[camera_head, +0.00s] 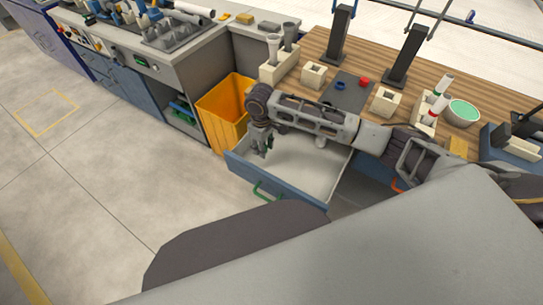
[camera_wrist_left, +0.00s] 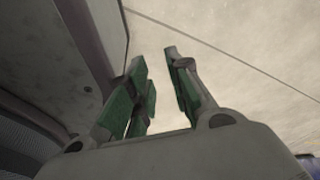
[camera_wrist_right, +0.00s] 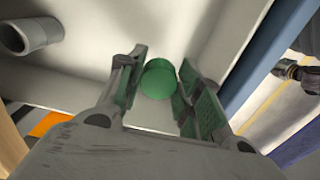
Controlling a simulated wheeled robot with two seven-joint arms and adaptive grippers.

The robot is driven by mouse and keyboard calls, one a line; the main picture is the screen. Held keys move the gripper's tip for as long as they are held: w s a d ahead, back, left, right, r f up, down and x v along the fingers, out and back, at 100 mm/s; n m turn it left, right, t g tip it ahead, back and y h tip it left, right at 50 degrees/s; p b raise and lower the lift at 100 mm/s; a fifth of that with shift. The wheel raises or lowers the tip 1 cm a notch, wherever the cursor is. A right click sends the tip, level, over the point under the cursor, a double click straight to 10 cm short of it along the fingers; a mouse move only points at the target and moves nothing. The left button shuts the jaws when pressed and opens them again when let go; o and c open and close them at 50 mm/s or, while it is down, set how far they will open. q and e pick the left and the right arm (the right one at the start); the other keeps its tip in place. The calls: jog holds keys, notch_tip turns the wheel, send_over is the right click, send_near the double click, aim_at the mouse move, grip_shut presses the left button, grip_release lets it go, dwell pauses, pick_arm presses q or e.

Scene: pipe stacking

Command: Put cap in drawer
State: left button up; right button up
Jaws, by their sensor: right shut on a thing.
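The blue-fronted drawer (camera_head: 243,170) stands open, with a green handle on its front and a pale inside. My right gripper (camera_head: 262,151) points down over the drawer's left part. In the right wrist view it is shut on a round green cap (camera_wrist_right: 159,80), held between its green-padded fingers. The drawer's pale inside shows behind the cap, and the blue drawer front (camera_wrist_right: 262,60) runs along the right. The height of the cap above the drawer floor is hard to tell. My left gripper (camera_wrist_left: 160,55) is open and empty; it does not show in the head view.
A grey pipe piece (camera_wrist_right: 30,34) lies in the drawer, clear of the cap. A yellow bin (camera_head: 226,108) stands left of the drawer. The wooden worktop (camera_head: 310,45) behind holds blocks, black stands and a green-lined bowl (camera_head: 462,111). Open floor lies front left.

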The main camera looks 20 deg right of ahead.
aim_at(264, 163)
pick_arm(q)
jog(key=shift+w+d, duration=0.3)
jog(key=shift+w, duration=0.2)
pick_arm(e)
jog(key=shift+f, duration=2)
jog(key=shift+f+b, duration=0.5)
jog(key=shift+f, duration=1.4)
pick_arm(q)
jog(key=shift+w+d+r, duration=0.1)
jog(key=shift+w+d, duration=0.15)
jog(key=shift+w, duration=0.2)
jog(key=shift+w+d+r, duration=0.1)
jog(key=shift+w+d, duration=0.1)
jog(key=shift+w, duration=0.2)
jog(key=shift+s, duration=0.2)
pick_arm(e)
jog(key=shift+f, duration=0.1)
pick_arm(q)
jog(key=shift+s+a+f, duration=0.15)
jog(key=shift+s+f, duration=0.05)
jog(key=shift+s, duration=0.15)
pick_arm(e)
jog(key=o, duration=0.7)
pick_arm(q)
jog(key=shift+w, duration=0.15)
pick_arm(e)
jog(key=shift+o, duration=0.2)
